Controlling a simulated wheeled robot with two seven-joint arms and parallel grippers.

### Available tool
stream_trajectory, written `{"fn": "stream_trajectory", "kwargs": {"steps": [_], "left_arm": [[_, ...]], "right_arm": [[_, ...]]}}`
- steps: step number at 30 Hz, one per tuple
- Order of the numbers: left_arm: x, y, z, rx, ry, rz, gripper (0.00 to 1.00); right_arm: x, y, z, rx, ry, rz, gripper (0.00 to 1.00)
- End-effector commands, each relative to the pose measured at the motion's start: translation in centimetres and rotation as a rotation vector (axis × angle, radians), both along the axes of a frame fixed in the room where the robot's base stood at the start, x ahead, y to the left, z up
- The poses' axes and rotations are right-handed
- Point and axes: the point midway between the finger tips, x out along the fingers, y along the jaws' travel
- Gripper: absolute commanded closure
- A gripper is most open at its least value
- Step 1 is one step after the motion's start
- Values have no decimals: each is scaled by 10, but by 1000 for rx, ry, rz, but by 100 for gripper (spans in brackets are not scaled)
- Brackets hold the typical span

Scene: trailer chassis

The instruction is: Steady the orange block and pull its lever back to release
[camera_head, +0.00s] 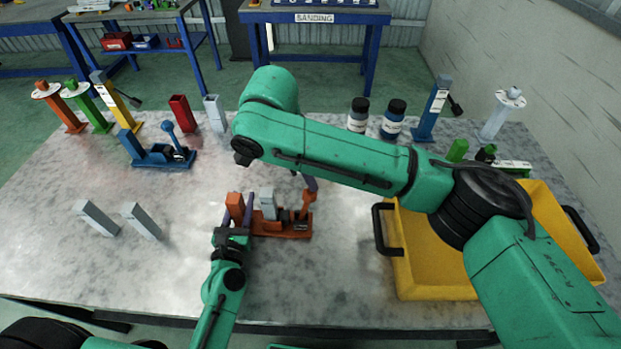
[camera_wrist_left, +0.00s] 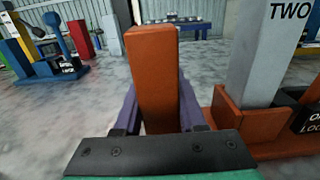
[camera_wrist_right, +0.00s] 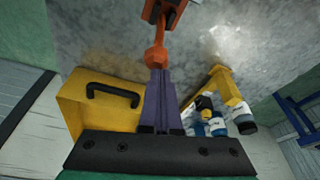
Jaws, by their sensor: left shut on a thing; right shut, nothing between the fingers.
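An upright orange block (camera_head: 235,207) stands at the left end of an orange fixture (camera_head: 283,230) with a grey block (camera_head: 268,206) in it. My left gripper (camera_head: 236,222) is shut on the orange block; in the left wrist view the block (camera_wrist_left: 156,80) fills the space between the purple fingers. The fixture's orange lever (camera_head: 308,203) stands up at its right end. My right gripper's closed purple fingers (camera_wrist_right: 158,85) are empty, with tips at the lever's knob (camera_wrist_right: 155,57) in the right wrist view; I cannot tell whether they touch. My right arm hides most of this gripper from the head view.
A yellow bin (camera_head: 440,270) with black handles stands at the right. A blue fixture (camera_head: 158,155) with its own lever is at the left. Bottles (camera_head: 393,120) stand behind my right arm. The left front tabletop is clear.

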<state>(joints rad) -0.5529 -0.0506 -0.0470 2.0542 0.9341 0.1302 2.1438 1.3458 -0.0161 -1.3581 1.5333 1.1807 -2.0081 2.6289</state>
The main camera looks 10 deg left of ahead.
Motion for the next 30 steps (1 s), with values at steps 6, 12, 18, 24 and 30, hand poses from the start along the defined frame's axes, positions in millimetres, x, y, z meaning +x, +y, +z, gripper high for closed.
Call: {"fn": "stream_trajectory", "kwargs": {"steps": [6,12,18,24,30], "left_arm": [[0,-2,0,-4,1,-3,100],[0,0,0,-2,2,0,100],[0,0,0,0,2,1,100],[0,1,-1,2,3,2,100],[-1,1,-1,2,3,3,100]], "right_arm": [[-2,1,2,2,5,4,100],[-2,5,6,2,1,4,100],[-8,35,24,2,0,4,100],[-17,72,44,2,2,5,100],[-20,85,52,1,5,3,100]]}}
